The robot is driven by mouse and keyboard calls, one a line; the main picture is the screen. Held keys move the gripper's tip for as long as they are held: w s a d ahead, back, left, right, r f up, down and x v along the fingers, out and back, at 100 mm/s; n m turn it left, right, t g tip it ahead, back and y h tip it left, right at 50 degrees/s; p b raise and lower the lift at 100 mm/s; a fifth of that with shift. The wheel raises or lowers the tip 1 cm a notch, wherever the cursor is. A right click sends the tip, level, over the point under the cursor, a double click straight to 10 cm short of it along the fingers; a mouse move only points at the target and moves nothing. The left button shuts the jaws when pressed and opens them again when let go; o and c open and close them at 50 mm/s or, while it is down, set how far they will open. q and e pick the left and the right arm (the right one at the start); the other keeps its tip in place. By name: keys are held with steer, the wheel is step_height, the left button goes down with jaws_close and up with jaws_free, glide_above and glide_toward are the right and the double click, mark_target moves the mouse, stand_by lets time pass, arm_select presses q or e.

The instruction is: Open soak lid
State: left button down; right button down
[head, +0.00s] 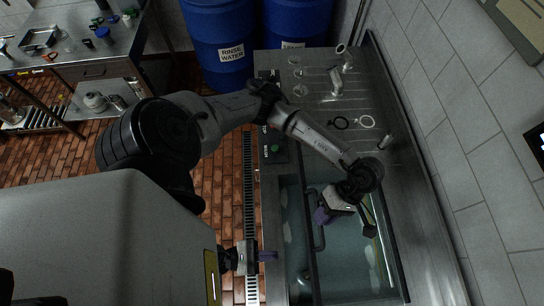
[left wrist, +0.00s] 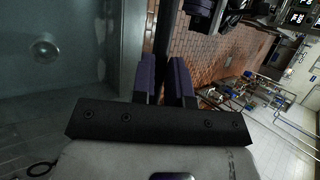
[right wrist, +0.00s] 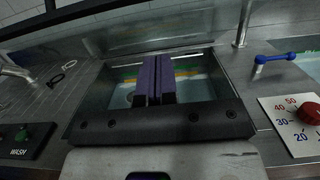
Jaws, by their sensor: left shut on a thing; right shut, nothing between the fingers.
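The soak tank (head: 345,285) has a clear surface through which its teal interior shows. A thin dark handle bar (head: 312,225) runs along its near side. I cannot clearly tell the lid's clear pane from the water or its exact angle. My right gripper (head: 268,256) is shut and empty by the tank's front edge. In the right wrist view its fingers (right wrist: 152,80) are in front of the tank (right wrist: 100,95).
Rings (head: 366,121) and glassware lie on the drainboard. Blue barrels (head: 220,40) stand behind.

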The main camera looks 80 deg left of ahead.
mark_target(313, 251)
arm_select(q)
steer(key=shift+w+a+f, duration=0.1)
steer(key=shift+w+f, duration=0.05)
steer(key=shift+w, duration=0.15)
arm_select(e)
steer(key=w+r, duration=0.4)
steer(key=w, duration=0.3)
steer(key=shift+w+d, duration=0.2)
steer(key=shift+d, duration=0.2)
steer(key=shift+w+r+g, duration=0.3)
steer(key=shift+w+r, duration=0.3)
steer(key=shift+r, duration=0.35)
arm_select(q)
steer(key=shift+s+f, duration=0.15)
steer(key=shift+s, duration=0.05)
arm_select(e)
steer(key=shift+w+d+r, duration=0.1)
steer(key=shift+w+r, duration=0.2)
steer(key=shift+r, duration=0.15)
